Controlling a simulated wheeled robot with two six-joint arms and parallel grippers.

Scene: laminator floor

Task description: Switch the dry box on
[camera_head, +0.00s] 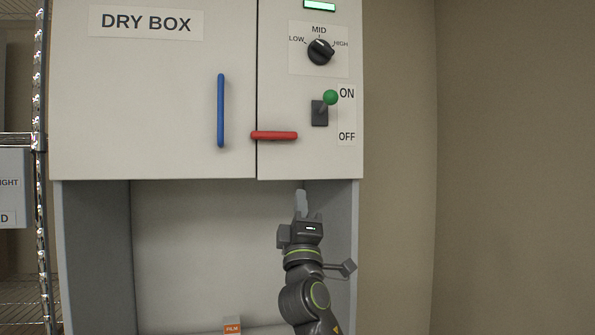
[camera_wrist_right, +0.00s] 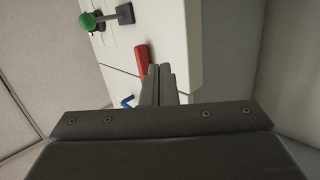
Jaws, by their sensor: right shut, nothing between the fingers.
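The dry box (camera_head: 150,100) is a pale cabinet with a "DRY BOX" label. On its right panel is a toggle switch with a dark base (camera_head: 319,114) and a green knob (camera_head: 330,97). The knob is up, beside the word ON; OFF is printed below. In the right wrist view the green knob (camera_wrist_right: 87,21) shows at the upper left. My right gripper (camera_head: 301,195) is shut and empty, below the panel's lower edge and apart from the switch. Its closed fingers also show in the right wrist view (camera_wrist_right: 158,75). My left gripper is not in view.
A red handle (camera_head: 274,135) lies between my right gripper and the switch. A blue handle (camera_head: 221,110) is on the left door. A dial (camera_head: 320,52) and a lit green display (camera_head: 319,5) sit above the switch. A wire rack (camera_head: 40,150) stands at the left.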

